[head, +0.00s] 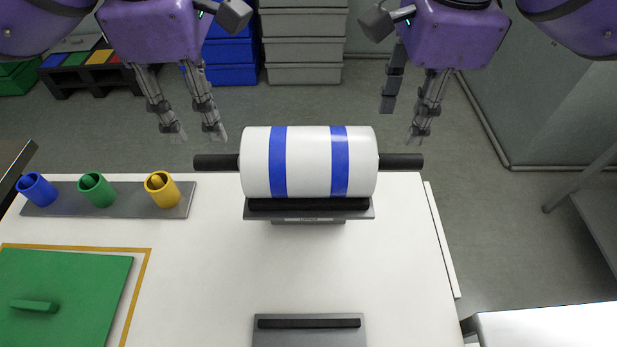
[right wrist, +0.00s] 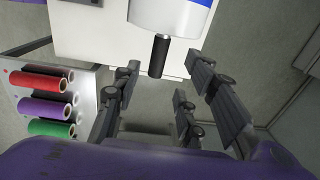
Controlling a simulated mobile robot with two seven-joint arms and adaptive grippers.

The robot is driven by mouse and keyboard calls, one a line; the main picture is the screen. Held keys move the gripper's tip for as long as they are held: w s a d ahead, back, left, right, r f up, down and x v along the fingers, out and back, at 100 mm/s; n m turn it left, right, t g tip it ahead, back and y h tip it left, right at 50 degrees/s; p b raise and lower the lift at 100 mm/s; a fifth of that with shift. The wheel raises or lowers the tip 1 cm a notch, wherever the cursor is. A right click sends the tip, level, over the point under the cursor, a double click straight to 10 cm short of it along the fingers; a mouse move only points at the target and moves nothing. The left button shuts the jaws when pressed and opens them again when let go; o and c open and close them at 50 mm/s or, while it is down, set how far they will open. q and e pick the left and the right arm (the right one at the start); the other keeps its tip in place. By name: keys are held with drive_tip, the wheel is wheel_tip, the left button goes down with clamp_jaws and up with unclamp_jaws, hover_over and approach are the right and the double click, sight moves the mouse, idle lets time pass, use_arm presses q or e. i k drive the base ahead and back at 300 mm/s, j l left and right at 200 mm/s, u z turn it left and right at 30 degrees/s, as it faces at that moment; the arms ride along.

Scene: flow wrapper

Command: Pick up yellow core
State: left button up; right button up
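The yellow core (head: 162,188) is a short hollow cylinder at the right end of a grey tray (head: 60,205) on the white table, in the head view. My left gripper (head: 196,136) hangs open and empty beyond the table's far edge, behind and a little right of the yellow core, not touching it. My right gripper (head: 402,122) is open and empty near the right end of the roll's black shaft. In the right wrist view its spread fingers (right wrist: 155,108) point toward the shaft end (right wrist: 159,56), with a gap between.
A blue core (head: 37,189) and a green core (head: 97,189) stand left of the yellow one. A white roll with blue bands (head: 308,165) rests on a stand mid-table. A green board (head: 75,290) lies front left. Red, purple and green rolls (right wrist: 40,108) show in the right wrist view.

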sight(168, 195)
drive_tip(key=k, duration=1)
drive_tip(key=k+l+u, duration=0.1)
drive_tip(key=k+u, duration=0.15)
drive_tip(key=k, duration=0.15)
drive_tip(key=i+j+z, duration=0.25)
drive_tip(key=i, duration=0.15)
drive_tip(key=l, duration=0.1)
